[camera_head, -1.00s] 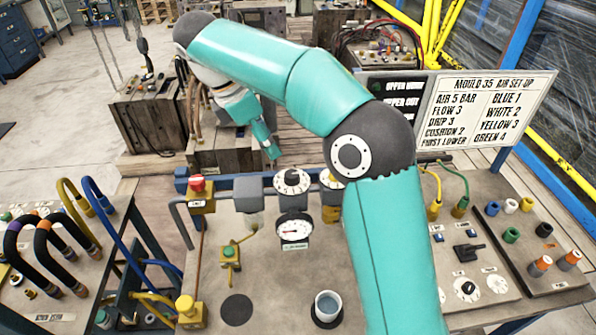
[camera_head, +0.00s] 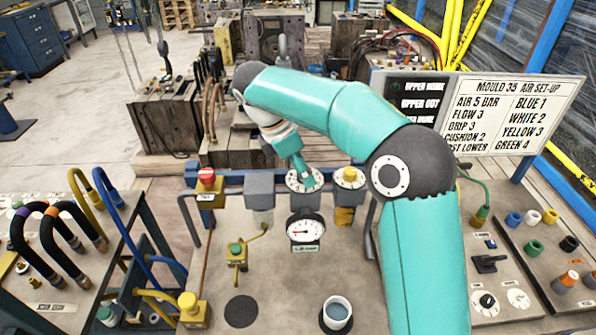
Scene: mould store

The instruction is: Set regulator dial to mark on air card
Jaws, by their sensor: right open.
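The regulator dial (camera_head: 293,184) is a white marked disc on the grey block at the back of the bench. A pressure gauge (camera_head: 305,229) with a white face sits below it; its reading is too small to tell. The air card (camera_head: 518,112), headed "Mould 35 air set-up", stands at the right and reads "Air 5 bar". My right gripper (camera_head: 307,181) is open, with its tip over the dial and hiding part of it; I cannot tell whether it touches. My left gripper is not in view.
A yellow-knobbed dial (camera_head: 350,177) stands just right of the regulator. A cup (camera_head: 337,312) stands at the bench front. A hose rack (camera_head: 60,250) is on the left. My right arm hides part of the bench.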

